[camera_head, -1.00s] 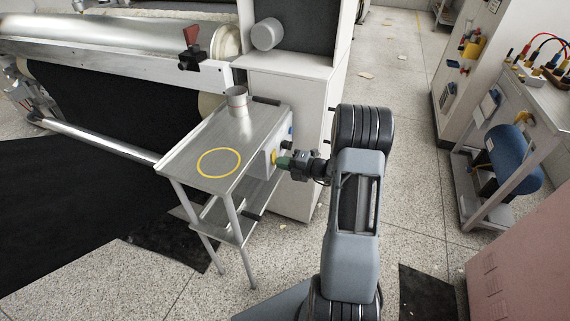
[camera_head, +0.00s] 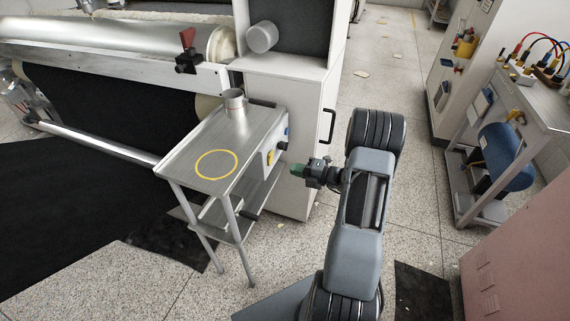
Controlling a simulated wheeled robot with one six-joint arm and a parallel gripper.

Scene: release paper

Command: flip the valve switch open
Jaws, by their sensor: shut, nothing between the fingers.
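A light panel box (camera_head: 267,165) is fixed to the right side of a small metal table. A red lever (camera_head: 187,38) on a black block stands upright on the rail of the big roller machine, and I cannot tell which of these is the valve switch. My gripper (camera_head: 295,170), with green fingertips, is shut and empty. It points left toward the panel box, with a gap between them. The exact position of the yellow switch is too small to tell.
The metal table (camera_head: 190,170) bears a grey metal cup (camera_head: 234,103) and a yellow ring mark (camera_head: 216,165). A white cabinet (camera_head: 300,110) with a dark handle stands behind my gripper.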

